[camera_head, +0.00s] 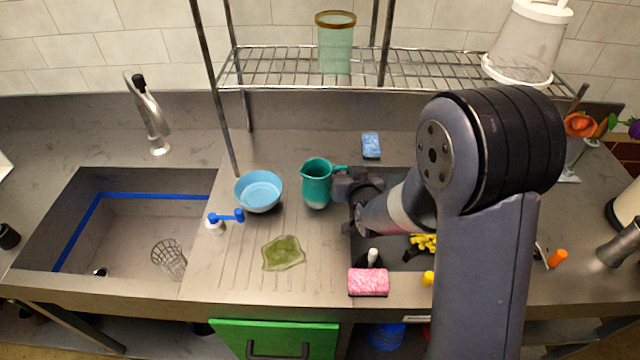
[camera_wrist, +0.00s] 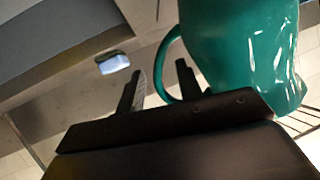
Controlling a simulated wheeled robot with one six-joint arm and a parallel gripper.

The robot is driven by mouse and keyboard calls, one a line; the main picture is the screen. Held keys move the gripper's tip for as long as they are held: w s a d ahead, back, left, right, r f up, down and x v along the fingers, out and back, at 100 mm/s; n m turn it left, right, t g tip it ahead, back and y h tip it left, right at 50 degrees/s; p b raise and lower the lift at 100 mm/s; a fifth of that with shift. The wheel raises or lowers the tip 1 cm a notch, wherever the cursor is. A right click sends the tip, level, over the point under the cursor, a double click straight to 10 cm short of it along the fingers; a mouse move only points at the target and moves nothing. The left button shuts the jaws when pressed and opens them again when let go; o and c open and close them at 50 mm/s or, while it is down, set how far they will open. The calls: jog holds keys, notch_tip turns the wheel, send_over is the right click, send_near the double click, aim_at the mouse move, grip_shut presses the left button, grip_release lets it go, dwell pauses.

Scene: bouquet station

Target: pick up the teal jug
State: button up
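The teal jug (camera_head: 316,184) stands upright on the ribbed drainboard, right of the light blue bowl. Its handle points right, toward my gripper (camera_head: 350,190). The handle's lower end is partly hidden behind the right finger. I cannot tell whether either finger touches it.
The light blue bowl (camera_head: 259,191) sits close left of the jug. A green cloth (camera_head: 284,253) lies in front. A blue sponge (camera_head: 371,145) lies behind, and a pink sponge (camera_head: 368,282) near the front edge. The wire shelf (camera_head: 290,68) hangs above the back.

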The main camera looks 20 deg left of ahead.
grip_shut()
dwell(0.3)
dwell(0.3)
